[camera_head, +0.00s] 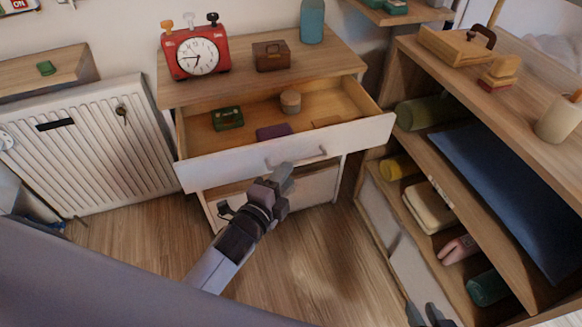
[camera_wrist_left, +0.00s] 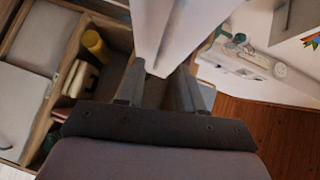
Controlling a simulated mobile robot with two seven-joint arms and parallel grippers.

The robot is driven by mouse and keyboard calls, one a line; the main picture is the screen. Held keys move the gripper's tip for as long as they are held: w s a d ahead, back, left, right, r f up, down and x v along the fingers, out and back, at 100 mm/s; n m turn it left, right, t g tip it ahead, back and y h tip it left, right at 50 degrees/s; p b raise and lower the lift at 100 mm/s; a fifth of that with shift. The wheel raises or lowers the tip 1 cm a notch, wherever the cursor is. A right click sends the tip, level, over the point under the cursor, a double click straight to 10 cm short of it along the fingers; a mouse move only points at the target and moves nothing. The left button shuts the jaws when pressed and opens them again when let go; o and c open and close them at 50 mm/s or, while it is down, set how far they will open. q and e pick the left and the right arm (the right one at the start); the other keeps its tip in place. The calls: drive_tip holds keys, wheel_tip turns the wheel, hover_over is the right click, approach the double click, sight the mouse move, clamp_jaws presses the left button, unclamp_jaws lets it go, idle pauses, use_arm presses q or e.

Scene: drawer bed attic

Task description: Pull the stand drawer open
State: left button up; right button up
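The stand (camera_head: 205,93) has a wooden top and a white-fronted upper drawer (camera_head: 225,165), which is pulled well out and shows its inside. Its bar handle (camera_head: 312,155) is on the front. My left gripper (camera_head: 284,172) is just in front of the drawer front, close to the handle's left end. In the left wrist view its fingers (camera_wrist_left: 160,88) stand apart, with the white drawer front (camera_wrist_left: 170,30) ahead between them. Whether they touch the handle is hidden. My right gripper (camera_head: 428,314) shows only its dark fingertips at the bottom edge, a little apart.
The drawer holds a green box (camera_head: 227,118), a round container (camera_head: 290,101) and a purple item (camera_head: 273,131). A red clock (camera_head: 196,54) stands on top. A radiator (camera_head: 90,150) is left, a loaded shelf unit (camera_head: 455,120) right. The wooden floor (camera_head: 310,260) in front is clear.

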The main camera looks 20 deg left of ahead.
use_arm(q)
drive_tip(key=shift+v, duration=1.05)
drive_tip(key=s+a+r+n+g+p, duration=0.1)
drive_tip(key=s+a+n+g+p, duration=0.1)
drive_tip(key=s+n+p, duration=0.4)
drive_tip(key=s+a+n+g+y+p, duration=0.1)
drive_tip(key=s+a+n+g+p, duration=0.2)
drive_tip(key=s+n+p, duration=0.3)
drive_tip(key=s+a+n, duration=0.1)
drive_tip(key=s+n, duration=0.3)
drive_tip(key=s, duration=0.1)
drive_tip(key=shift+s+r+g, duration=0.3)
drive_tip(key=shift+s+r, duration=0.05)
drive_tip(key=shift+r, duration=0.05)
